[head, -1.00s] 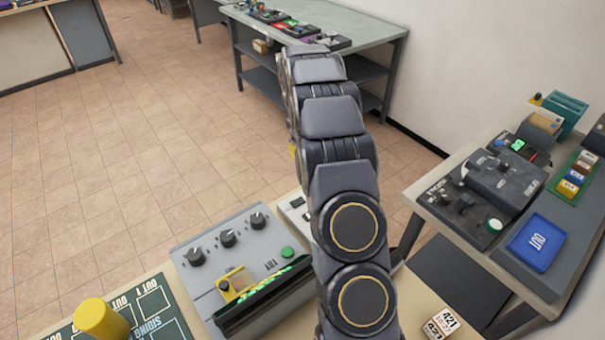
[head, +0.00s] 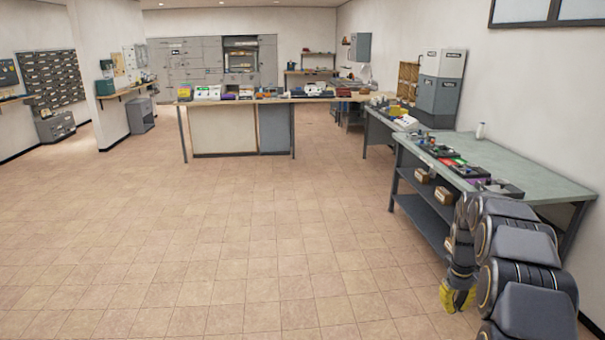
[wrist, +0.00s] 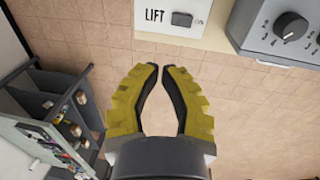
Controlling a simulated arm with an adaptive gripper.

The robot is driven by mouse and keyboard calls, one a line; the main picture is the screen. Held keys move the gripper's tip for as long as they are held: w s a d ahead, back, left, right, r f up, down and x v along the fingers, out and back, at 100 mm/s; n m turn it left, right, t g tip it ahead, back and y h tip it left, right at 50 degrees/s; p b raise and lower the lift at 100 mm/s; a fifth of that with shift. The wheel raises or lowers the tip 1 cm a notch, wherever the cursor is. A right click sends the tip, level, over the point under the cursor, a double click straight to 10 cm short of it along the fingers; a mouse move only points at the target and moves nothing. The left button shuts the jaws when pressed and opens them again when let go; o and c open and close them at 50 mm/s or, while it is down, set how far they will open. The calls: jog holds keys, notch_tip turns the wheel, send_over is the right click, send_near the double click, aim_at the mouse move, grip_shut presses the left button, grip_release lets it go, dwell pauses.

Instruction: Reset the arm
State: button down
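My arm folds down at the lower right of the head view. My gripper (head: 457,297) hangs low beside the grey-topped table, its yellow fingers partly visible there. In the wrist view my gripper (wrist: 161,68) has two yellow fingers with dark inner pads. The fingertips come close together, with only a thin gap at the tips and a wider hollow nearer the palm. Nothing is held between them, and tiled floor shows through the hollow.
The grey-topped table (head: 515,177) with a lower shelf stands close to my arm, with devices along its edge. A panel marked LIFT (wrist: 170,20) and a grey knob box (wrist: 285,28) lie beyond the fingertips. The tiled floor (head: 220,235) ahead and left is clear.

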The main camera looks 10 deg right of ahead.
jog(key=s+a+r+y, duration=0.1)
jog(key=s+a+r, duration=0.45)
jog(key=a, duration=0.35)
jog(key=s+a+r, duration=0.5)
jog(key=s+a, duration=0.2)
jog(key=a, duration=0.2)
jog(key=s+a+g, duration=0.1)
jog(key=s+a, duration=0.3)
jog(key=s, duration=0.5)
jog(key=s+a, duration=0.4)
jog(key=s, duration=0.6)
jog(key=shift+s+a+r+g, duration=0.2)
jog(key=shift+s+a+g, duration=0.1)
jog(key=shift+g, duration=0.1)
jog(key=shift+w, duration=0.1)
